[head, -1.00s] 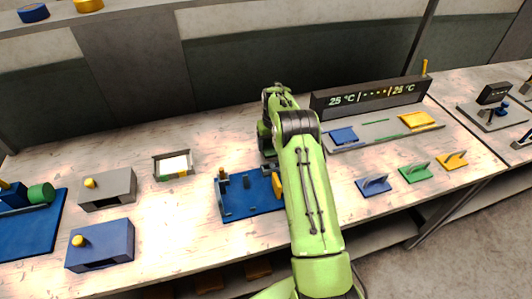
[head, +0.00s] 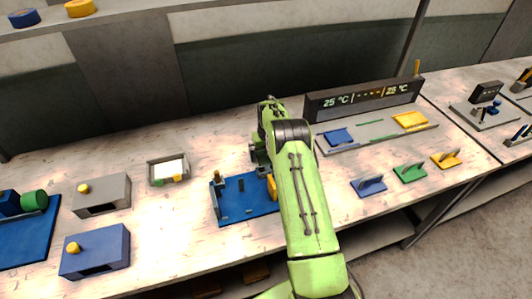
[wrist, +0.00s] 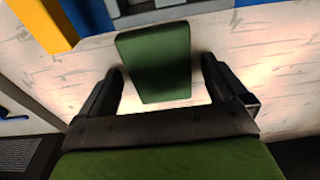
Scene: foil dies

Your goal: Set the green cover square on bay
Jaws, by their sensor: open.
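My gripper (wrist: 165,85) is open, left of these, beside the blue fixture (head: 236,203). A green block (wrist: 153,60) shows between and beyond its fingers in the wrist view. I cannot tell whether they touch. My arm hides that spot in the head view.
A blue cover (head: 369,187) and a yellow cover (head: 446,160) flank the green one. A black display (head: 365,98) stands behind the grey plate. A small tray (head: 168,170), a grey box (head: 102,194) and a blue box (head: 96,251) stand at the left.

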